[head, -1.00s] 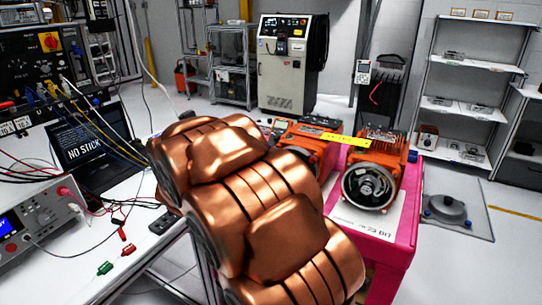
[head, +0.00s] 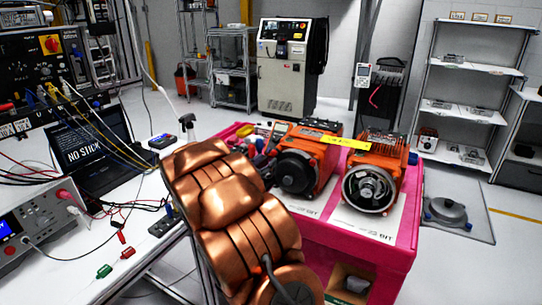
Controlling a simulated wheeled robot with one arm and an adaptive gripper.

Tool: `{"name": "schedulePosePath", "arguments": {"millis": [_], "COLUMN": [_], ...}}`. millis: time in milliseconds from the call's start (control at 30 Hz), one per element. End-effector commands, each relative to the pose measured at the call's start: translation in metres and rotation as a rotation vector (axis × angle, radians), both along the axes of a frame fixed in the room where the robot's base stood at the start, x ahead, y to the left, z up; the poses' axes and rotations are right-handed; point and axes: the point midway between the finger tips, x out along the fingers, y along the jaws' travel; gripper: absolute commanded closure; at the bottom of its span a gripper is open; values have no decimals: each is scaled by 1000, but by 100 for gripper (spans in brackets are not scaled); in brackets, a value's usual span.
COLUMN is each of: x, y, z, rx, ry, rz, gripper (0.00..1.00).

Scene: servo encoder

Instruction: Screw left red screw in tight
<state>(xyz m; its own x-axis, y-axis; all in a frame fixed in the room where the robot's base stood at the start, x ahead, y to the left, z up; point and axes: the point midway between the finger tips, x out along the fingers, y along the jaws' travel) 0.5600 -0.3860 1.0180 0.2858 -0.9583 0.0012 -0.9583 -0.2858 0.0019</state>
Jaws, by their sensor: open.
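Two orange servo motors stand side by side on a pink cart (head: 385,262). The left motor (head: 318,146) shows a dark round end face. The right motor (head: 388,153) has an open round end with a metallic encoder part (head: 368,188) inside a light ring. I cannot make out a red screw on either motor at this size. My copper arm fills the lower middle of the head view, just left of and in front of the left motor. My gripper cannot be made out; it seems hidden behind the arm.
A white bench at left holds a laptop (head: 85,145), a power supply (head: 38,225) and loose cables. Small tools (head: 262,140) lie at the cart's back left.

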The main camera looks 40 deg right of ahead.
Motion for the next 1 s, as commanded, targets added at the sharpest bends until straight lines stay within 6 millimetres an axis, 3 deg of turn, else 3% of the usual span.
{"name": "schedulePosePath", "arguments": {"millis": [367,800,1000], "x": [11,14,14], "y": [-38,-44,-43], "z": [2,0,0], "rx": [0,2,2], "ry": [-3,-2,-2], "rz": [0,3,3], "gripper": [52,52,73]}}
